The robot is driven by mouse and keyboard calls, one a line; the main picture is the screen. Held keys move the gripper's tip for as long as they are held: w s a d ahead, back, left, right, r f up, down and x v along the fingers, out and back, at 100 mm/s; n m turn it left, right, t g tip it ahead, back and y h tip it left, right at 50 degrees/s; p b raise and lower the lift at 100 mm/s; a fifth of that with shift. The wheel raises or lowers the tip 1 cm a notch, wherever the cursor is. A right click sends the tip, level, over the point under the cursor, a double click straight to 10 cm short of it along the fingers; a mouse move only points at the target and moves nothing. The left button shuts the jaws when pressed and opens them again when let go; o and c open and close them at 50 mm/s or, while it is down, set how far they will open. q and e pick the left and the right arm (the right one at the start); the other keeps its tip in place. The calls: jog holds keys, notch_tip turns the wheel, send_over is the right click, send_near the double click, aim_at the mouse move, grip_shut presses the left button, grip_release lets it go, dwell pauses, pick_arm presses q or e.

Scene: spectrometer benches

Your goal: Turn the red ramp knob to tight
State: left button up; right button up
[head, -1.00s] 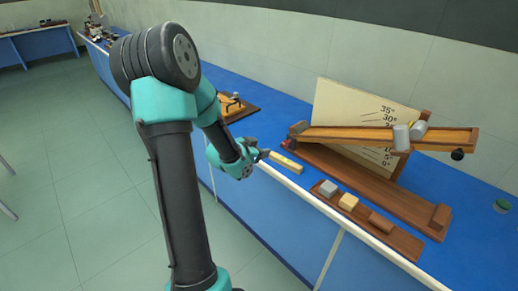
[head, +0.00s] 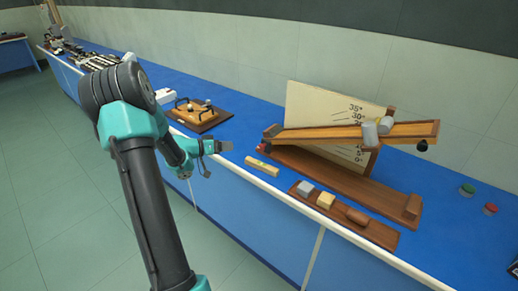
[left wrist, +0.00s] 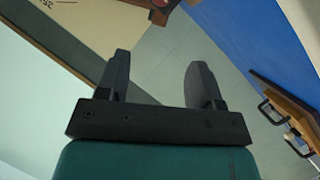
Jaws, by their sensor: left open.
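The inclined ramp (head: 330,133) stands on a wooden base in front of a pale angle board (head: 325,108). A small red knob (head: 263,147) shows at the ramp's lower left end. Its shape and any mark on it are too small to tell. A red part (left wrist: 192,2) also shows at the top edge of the left wrist view, by the wood. My left gripper (head: 230,146) is a little left of the red knob, apart from it. In the left wrist view its two fingers (left wrist: 158,72) are spread with nothing between them. My right gripper is not in view.
A wooden tray (head: 385,234) holds several blocks in front of the ramp. A wooden board with black handles (head: 199,117) is behind my left arm. Green (head: 467,190) and red (head: 490,209) lidded pots stand right.

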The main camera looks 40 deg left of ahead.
aim_at(260, 148)
pick_arm(q)
jog(key=shift+s+a+f+n+g+h, duration=0.3)
jog(key=shift+s+f, duration=0.1)
jog(key=shift+s, duration=0.05)
jog(key=shift+w, duration=0.1)
jog(key=x, duration=1.7)
jog(key=shift+w+d, duration=0.15)
jog(key=c, duration=0.9)
